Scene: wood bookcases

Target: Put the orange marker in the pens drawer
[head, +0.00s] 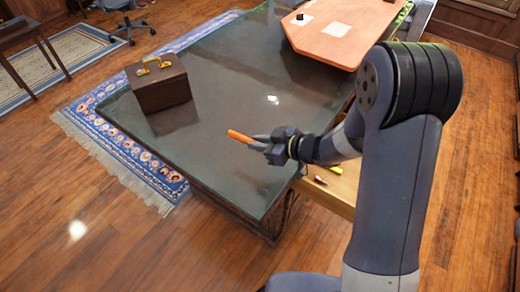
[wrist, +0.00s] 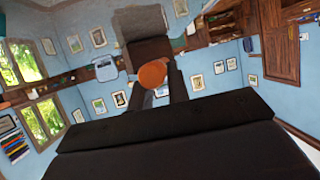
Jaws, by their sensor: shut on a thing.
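The orange marker (head: 240,136) is held in my gripper (head: 262,143) above the dark glossy table top, its orange end pointing left. In the wrist view its round orange end (wrist: 152,75) shows between the two dark fingers of my gripper (wrist: 158,88), which are shut on it. A light wood open drawer or tray (head: 345,188) sits at the table's near right side, partly hidden by my arm. A red pen (head: 320,181) and a yellow one (head: 336,170) lie in it. I cannot read any label on it.
A dark brown box (head: 162,90) with a yellow handle stands on the dark table (head: 235,95) at the left. An orange-brown board (head: 345,32) with a small black knob lies at the back right. The table's middle is clear.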

